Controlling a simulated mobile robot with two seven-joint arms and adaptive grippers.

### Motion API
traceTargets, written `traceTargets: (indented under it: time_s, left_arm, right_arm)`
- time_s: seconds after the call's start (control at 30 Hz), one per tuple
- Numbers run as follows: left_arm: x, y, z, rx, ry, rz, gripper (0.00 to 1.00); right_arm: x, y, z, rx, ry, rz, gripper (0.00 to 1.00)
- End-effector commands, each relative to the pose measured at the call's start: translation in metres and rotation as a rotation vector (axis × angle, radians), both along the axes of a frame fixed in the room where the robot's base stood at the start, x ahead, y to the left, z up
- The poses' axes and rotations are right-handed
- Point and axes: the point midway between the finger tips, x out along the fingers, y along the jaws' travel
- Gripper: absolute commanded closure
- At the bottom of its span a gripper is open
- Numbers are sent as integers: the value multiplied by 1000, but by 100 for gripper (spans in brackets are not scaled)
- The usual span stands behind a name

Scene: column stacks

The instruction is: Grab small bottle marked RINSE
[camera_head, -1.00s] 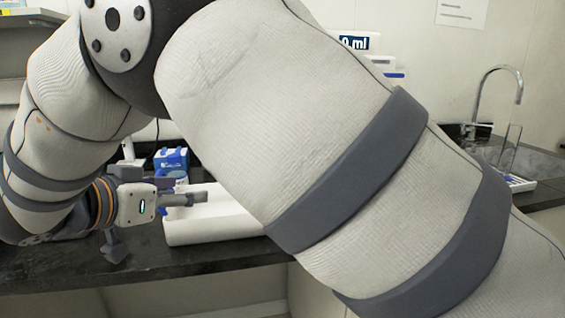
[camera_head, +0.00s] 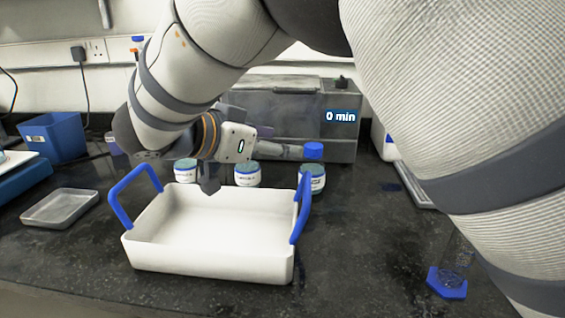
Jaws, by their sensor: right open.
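Several small white jars with teal tops and blue bands stand in a row behind the white tray: a left jar (camera_head: 186,174), a middle jar (camera_head: 247,178) and a right jar (camera_head: 312,184). Their label print is too small to read, so I cannot tell which is marked RINSE. My right gripper (camera_head: 256,166) is open and empty, over the row near the middle jar. One finger reaches right towards a blue cap-like piece (camera_head: 313,150) above the right jar; I cannot tell if they touch. My left gripper is out of view.
The white tray (camera_head: 205,263) with raised blue handles stands in front of the jars. A grey box reading "0 min" (camera_head: 341,140) stands behind. A blue bin (camera_head: 52,138) and shallow metal dish (camera_head: 60,208) are left. A clear cylinder with blue base (camera_head: 447,284) stands front right.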

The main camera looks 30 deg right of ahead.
Motion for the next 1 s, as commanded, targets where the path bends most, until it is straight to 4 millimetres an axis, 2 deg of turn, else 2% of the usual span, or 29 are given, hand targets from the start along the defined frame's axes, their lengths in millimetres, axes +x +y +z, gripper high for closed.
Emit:
traceTargets:
  time_s: [0.2, 0.37, 0.6, 0.87, 0.9, 1.0]
  left_arm:
    - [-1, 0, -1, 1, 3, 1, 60]
    - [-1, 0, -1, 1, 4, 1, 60]
    - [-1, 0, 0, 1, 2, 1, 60]
    - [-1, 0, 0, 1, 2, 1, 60]
    - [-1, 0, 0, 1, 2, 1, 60]
    - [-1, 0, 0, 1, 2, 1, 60]
  right_arm:
    - [13, -40, -18, -2, 3, -3, 46]
    - [20, -59, -26, -1, 2, -3, 46]
    - [32, -98, -41, -1, 2, -2, 46]
    - [34, -105, -43, 0, 0, -1, 46]
    - [34, -105, -43, 0, 0, -1, 48]
    - [34, -105, -43, 0, 0, -1, 71]
